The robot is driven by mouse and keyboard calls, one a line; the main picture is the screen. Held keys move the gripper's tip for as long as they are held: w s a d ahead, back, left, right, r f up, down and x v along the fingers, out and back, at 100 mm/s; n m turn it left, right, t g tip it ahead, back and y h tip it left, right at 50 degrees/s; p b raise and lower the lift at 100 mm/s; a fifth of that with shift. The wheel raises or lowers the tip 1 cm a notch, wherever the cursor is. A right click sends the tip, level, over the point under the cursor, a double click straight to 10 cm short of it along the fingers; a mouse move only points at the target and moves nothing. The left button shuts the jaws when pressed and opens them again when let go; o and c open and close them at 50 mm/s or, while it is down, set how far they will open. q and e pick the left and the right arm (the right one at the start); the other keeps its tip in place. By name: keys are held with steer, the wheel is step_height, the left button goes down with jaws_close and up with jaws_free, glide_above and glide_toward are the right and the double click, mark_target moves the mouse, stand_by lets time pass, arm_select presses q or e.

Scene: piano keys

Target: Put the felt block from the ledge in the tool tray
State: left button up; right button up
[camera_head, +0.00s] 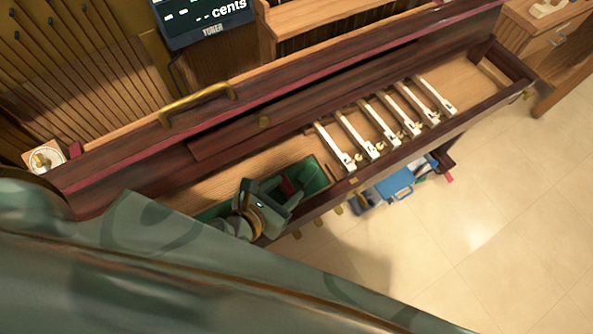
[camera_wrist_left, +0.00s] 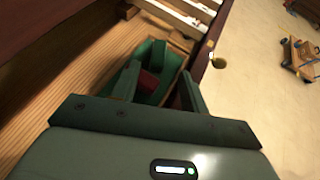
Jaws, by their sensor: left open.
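The green-lined tool tray (camera_head: 316,176) sits in the long wooden piano bed, left of the white keys; it also shows in the wrist view (camera_wrist_left: 158,53). A small dark red block (camera_head: 288,187), which looks like the felt block, is inside the tray outline; the wrist view shows it (camera_wrist_left: 150,84) close beside the left-hand finger. My left gripper (camera_head: 281,190) is over the tray with its fingers apart, and shows in the wrist view (camera_wrist_left: 160,85). I cannot tell whether the block touches the tray floor or the finger. My right gripper is not in view.
Several white keys (camera_head: 380,125) lie across the bed to the right. A dark rail with a brass handle (camera_head: 197,103) runs behind. A tuner display (camera_head: 203,18) stands at the back. A cart with a blue case (camera_head: 396,184) is on the floor below the front edge.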

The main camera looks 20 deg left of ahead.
arm_select(q)
steer(key=shift+v, duration=1.6)
